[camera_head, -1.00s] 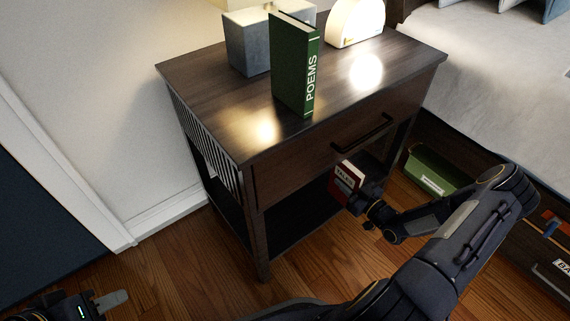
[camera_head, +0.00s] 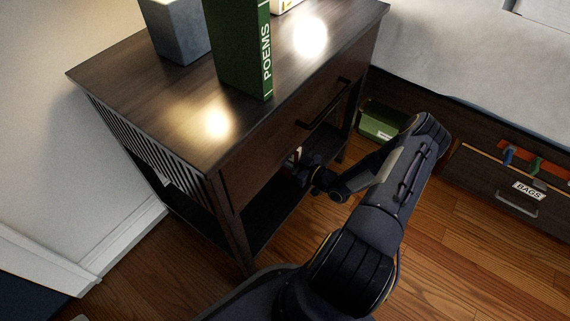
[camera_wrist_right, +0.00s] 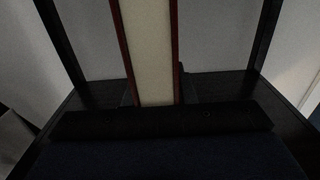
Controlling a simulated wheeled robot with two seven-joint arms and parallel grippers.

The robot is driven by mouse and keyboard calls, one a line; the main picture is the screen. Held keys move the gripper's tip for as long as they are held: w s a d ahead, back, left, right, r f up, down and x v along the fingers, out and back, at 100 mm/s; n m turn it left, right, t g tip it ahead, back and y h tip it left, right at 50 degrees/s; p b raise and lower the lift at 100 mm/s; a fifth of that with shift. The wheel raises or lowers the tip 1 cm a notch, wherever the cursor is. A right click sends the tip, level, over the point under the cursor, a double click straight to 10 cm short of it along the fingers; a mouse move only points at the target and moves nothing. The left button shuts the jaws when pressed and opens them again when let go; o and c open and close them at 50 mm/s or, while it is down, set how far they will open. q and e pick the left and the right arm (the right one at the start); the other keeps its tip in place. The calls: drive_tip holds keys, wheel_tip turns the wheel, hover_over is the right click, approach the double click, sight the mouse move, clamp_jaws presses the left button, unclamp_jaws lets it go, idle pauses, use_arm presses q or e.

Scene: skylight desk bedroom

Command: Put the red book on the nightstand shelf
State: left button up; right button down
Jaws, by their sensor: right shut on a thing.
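The nightstand (camera_head: 120,75) stands at the left in the head view, its dark lower shelf (camera_head: 265,212) open below the drawer. My right gripper (camera_head: 308,168) reaches into the shelf opening at its right end, shut on the red book (camera_head: 297,154). The book is mostly hidden by the drawer front and gripper. In the right wrist view, the red book (camera_wrist_right: 147,50) shows its cream page edges between red covers, upright between the dark fingers. Whether it touches the shelf, I cannot tell. Only a possible sliver of my left gripper (camera_head: 80,318) shows at the bottom edge.
A green POEMS book (camera_head: 240,50) stands on the nightstand top, beside a grey block base (camera_head: 175,30). A green box (camera_head: 380,122) sits on the floor beyond my right arm. A bed with a BAGS drawer (camera_head: 510,190) is at the right. Wood floor lies in front.

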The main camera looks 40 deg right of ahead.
wheel_tip(320, 180, down, 3)
drive_tip(key=shift+r+b, duration=0.1)
drive_tip(key=shift+b, duration=0.4)
drive_tip(key=shift+r, duration=0.1)
drive_tip(key=c, duration=1.2)
unclamp_jaws()
drive_tip(key=shift+f, duration=0.2)
drive_tip(key=shift+r, duration=0.1)
